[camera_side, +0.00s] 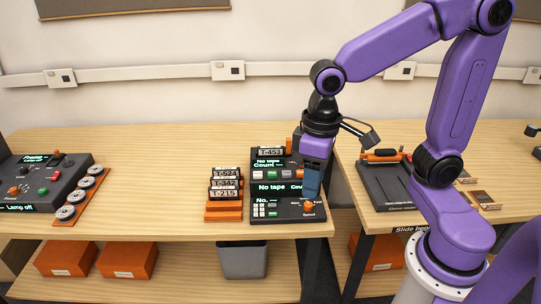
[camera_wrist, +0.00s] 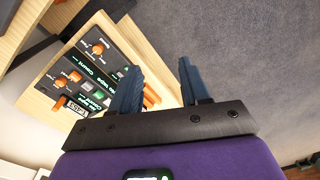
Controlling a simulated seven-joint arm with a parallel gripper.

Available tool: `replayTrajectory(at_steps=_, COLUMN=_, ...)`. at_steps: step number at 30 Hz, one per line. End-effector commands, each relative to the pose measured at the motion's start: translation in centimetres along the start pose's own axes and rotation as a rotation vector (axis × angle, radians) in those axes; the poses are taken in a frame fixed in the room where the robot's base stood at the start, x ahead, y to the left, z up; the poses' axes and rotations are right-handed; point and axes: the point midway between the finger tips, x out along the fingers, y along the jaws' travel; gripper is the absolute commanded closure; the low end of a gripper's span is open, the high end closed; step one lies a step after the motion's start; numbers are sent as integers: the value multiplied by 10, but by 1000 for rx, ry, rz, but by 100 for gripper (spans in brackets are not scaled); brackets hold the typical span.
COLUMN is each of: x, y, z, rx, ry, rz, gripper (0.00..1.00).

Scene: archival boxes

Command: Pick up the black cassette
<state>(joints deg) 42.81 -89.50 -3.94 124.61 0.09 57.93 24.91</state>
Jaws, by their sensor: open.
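Several black cassettes with white labels stand in an orange rack (camera_side: 224,217): T-524 (camera_side: 224,173), one that seems to read T-342 (camera_side: 224,184), and T-215 (camera_side: 222,194) in front. Another black cassette, labelled T-453 (camera_side: 270,152), is at the back of the tape decks and shows at the lower left in the wrist view (camera_wrist: 78,112). My gripper (camera_side: 311,194) is open and empty, pointing down at the right edge of the decks, right of every cassette. Its blue fingers (camera_wrist: 160,68) are apart, with nothing between them.
Two black tape decks with lit "No tape" displays stand one behind the other, the front one (camera_side: 285,207) beside the rack. A dark console (camera_side: 40,185) is at the far left, with round reels (camera_side: 80,196) beside it. A gap separates this table from the right one (camera_side: 440,215).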

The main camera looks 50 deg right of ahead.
Motion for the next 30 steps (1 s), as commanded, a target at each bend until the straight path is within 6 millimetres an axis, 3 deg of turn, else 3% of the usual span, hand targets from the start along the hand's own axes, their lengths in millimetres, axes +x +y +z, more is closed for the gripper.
replayTrajectory(at_steps=3, x=-5, y=12, z=-46, rx=265, ry=-2, rz=4, gripper=54)
replayTrajectory(at_steps=8, x=-10, y=39, z=-101, rx=616, ry=-3, rz=9, gripper=54)
replayTrajectory(at_steps=15, x=-10, y=98, z=-171, rx=1143, ry=-2, rz=15, gripper=54)
replayTrajectory(at_steps=24, x=-1, y=199, z=-226, rx=1802, ry=1, rz=23, gripper=54)
replayTrajectory(at_steps=30, x=10, y=274, z=-238, rx=2238, ry=3, rz=29, gripper=54)
